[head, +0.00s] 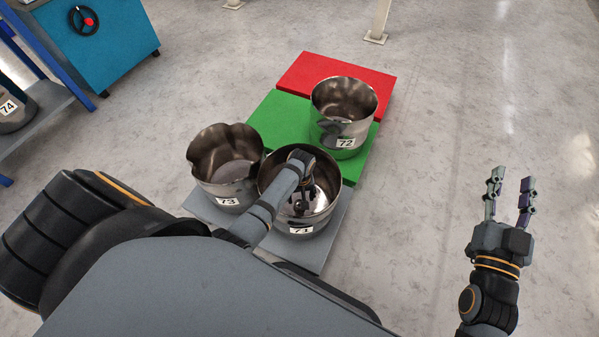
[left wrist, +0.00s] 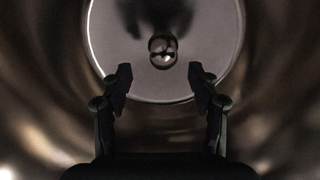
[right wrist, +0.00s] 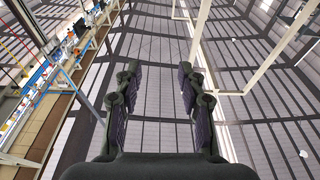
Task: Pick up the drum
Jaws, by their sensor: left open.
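Several shiny metal drums are in the head view. Drum 71 (head: 335,195) stands upright on the grey pad. Beside it, drum 73 (head: 207,178) has a dented, wavy rim. Drum 72 (head: 343,128) stands on the green pad. My left gripper (head: 302,207) reaches down inside drum 71. In the left wrist view, the open fingers (left wrist: 160,82) are apart above the drum's round floor (left wrist: 115,50), with a small round shiny knob (left wrist: 163,50) ahead of them. Contact cannot be told. My right gripper (head: 510,182) is open, empty and raised at the right, fingers pointing up.
The grey pad (head: 322,255), green pad (head: 277,117) and red pad (head: 335,70) lie in a row; the red one looks bare. Drum 74 (head: 15,118) sits on a blue-framed shelf at left, near a blue cabinet (head: 110,40) with a handwheel. The floor at right is clear.

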